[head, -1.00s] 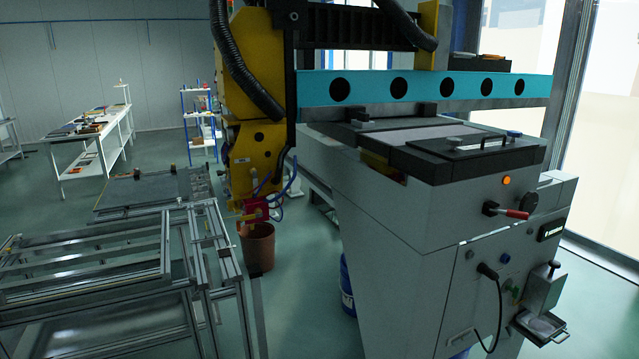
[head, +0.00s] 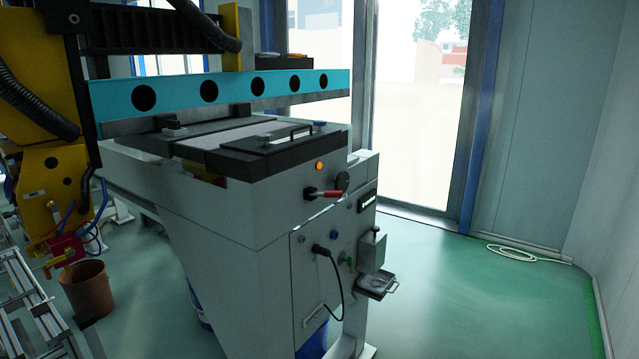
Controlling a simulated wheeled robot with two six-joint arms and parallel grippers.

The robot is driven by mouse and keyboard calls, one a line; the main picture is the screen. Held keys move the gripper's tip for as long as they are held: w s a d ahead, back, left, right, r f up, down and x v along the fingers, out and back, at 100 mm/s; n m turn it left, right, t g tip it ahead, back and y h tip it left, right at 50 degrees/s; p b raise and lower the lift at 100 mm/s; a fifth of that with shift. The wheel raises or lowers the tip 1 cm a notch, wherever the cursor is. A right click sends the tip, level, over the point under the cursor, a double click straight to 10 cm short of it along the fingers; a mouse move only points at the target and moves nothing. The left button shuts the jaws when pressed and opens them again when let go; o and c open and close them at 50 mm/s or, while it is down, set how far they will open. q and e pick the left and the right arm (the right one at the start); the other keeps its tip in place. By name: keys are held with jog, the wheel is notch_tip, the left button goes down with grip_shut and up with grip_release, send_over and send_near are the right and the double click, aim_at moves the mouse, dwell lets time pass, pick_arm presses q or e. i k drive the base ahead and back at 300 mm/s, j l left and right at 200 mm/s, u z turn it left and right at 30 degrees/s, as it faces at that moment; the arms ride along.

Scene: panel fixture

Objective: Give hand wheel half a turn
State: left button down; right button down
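A grey machine cabinet (head: 235,225) stands in the middle of the head view. On its upper right part is a dark round disc (head: 342,181), seen at an angle, which may be the hand wheel; I cannot tell for sure. A lever with a red grip (head: 332,194) sticks out just below and left of it. An orange round lamp (head: 319,165) is above the lever. Neither of my grippers is in view.
A turquoise beam (head: 234,89) spans above the machine's top. A small drawer-like tray (head: 378,286) juts from its right side, with a black cable (head: 338,285) hanging nearby. A brown bucket (head: 87,290) stands left. Green floor (head: 480,300) to the right is mostly clear, with a coiled hose (head: 520,253).

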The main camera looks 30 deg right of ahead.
aim_at(341, 182)
jog(key=l, duration=1.1)
jog(key=i+l+z, duration=0.1)
jog(key=l, duration=0.95)
